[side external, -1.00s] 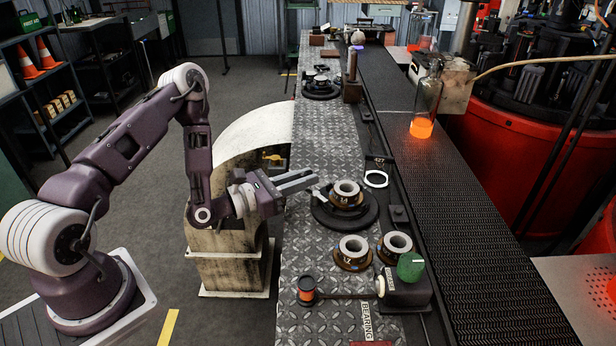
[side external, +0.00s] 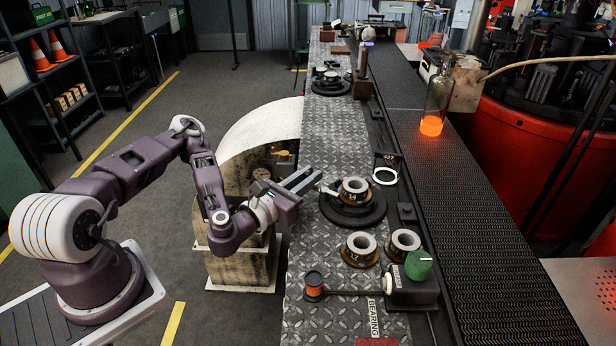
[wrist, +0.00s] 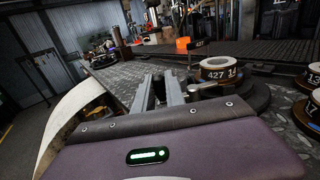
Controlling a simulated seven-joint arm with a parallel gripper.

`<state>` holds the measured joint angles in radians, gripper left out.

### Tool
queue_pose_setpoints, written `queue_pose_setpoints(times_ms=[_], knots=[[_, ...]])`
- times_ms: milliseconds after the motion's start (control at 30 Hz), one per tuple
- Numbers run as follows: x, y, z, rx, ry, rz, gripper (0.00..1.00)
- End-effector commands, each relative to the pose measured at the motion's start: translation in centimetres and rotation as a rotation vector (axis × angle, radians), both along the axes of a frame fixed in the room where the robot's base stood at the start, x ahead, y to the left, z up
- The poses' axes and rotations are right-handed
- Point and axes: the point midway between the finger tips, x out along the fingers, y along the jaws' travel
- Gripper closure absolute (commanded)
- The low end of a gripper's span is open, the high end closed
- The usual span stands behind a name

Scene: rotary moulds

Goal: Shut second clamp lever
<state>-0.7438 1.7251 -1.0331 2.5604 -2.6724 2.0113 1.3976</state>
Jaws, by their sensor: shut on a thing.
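The round mould (side external: 354,190) with a pale ring top stands on a dark turntable (side external: 352,213) on the steel bench. It also shows in the wrist view (wrist: 219,70), marked 427. A short silver clamp lever (side external: 329,190) sticks out from its left side, and shows beside the fingers in the wrist view (wrist: 206,86). My gripper (side external: 308,181) is at the left of the mould, its two grey fingers pointing toward it. In the wrist view the fingers (wrist: 159,92) have a narrow gap.
Two more ring-topped moulds (side external: 361,247) (side external: 404,242) stand in front of the turntable. A box with a green knob (side external: 419,264) and a rod with a reddish end (side external: 314,286) lie nearer. A white ring (side external: 385,175) lies behind, beside the dark conveyor (side external: 465,205).

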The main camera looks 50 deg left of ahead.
Motion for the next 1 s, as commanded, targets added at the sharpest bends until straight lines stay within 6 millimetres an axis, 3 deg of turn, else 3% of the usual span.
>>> queue_pose_setpoints(times_ms=[200,233,300,333,700,1000], knots=[[0.0,0.0,-0.1,0.000,0.002,-0.002,1.00],[0.0,0.0,-0.1,0.000,0.002,-0.002,0.79],[0.0,0.0,-0.1,0.000,0.002,-0.002,0.65],[0.0,0.0,-0.1,0.000,0.002,-0.002,0.64],[0.1,0.0,0.1,0.005,-0.002,-0.024,0.64],[1.1,0.2,0.3,0.016,-0.002,-0.250,0.64]])
